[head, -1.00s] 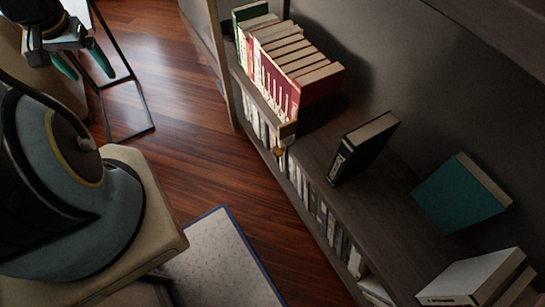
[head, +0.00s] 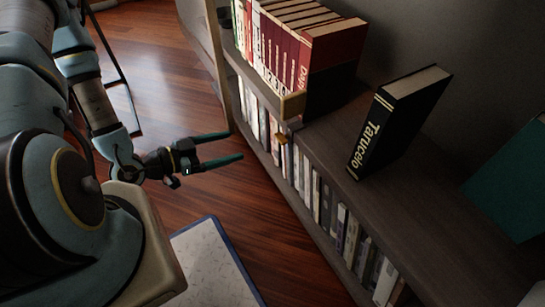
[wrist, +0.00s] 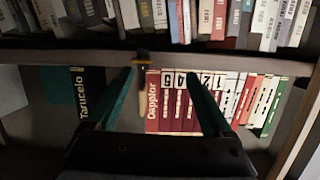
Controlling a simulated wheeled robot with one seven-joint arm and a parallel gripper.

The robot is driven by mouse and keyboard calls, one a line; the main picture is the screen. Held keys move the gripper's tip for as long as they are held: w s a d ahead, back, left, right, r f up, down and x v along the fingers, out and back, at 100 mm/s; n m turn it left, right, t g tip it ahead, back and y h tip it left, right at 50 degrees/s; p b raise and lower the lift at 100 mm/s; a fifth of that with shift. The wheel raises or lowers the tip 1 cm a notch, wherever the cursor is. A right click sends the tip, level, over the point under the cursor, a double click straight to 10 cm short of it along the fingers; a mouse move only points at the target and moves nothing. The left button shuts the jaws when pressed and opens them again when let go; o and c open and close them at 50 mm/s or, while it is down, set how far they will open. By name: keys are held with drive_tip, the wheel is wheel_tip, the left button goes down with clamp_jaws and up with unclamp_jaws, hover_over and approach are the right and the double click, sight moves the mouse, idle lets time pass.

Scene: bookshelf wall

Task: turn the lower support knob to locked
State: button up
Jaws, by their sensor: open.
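A small brass knob (head: 281,140) sits on the front edge of the bookshelf, just below a brass bracket (head: 292,105) at the end of the red books. I cannot read which setting the knob is in. My gripper (head: 235,146) is open and empty, with its two green fingers pointing right toward the shelf. It is apart from the knob, to its left in the head view. In the wrist view, my gripper (wrist: 158,74) shows its fingers spread in front of the shelf edge. A small brass part (wrist: 143,58) shows there near the left fingertip.
Red books (head: 325,50) stand on the shelf (head: 330,135) beside a leaning black book (head: 395,120). A row of books (head: 345,225) fills the level below. A teal book (head: 510,185) leans at right. Wooden floor (head: 190,90) is open between my arm and the shelf.

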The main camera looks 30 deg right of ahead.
sight(278, 139)
drive_tip(key=s+d+h+b, duration=0.1)
drive_tip(key=d, duration=0.2)
drive_tip(key=s+d+h+b, duration=0.1)
drive_tip(key=s+d, duration=0.1)
drive_tip(key=d, duration=0.2)
drive_tip(key=s+d+b, duration=0.1)
drive_tip(key=d, duration=0.3)
drive_tip(key=shift+s+d+f+h, duration=0.1)
drive_tip(key=shift+s+f+h, duration=0.05)
drive_tip(key=shift+f+h, duration=0.25)
drive_tip(key=shift+c, duration=0.2)
clamp_jaws()
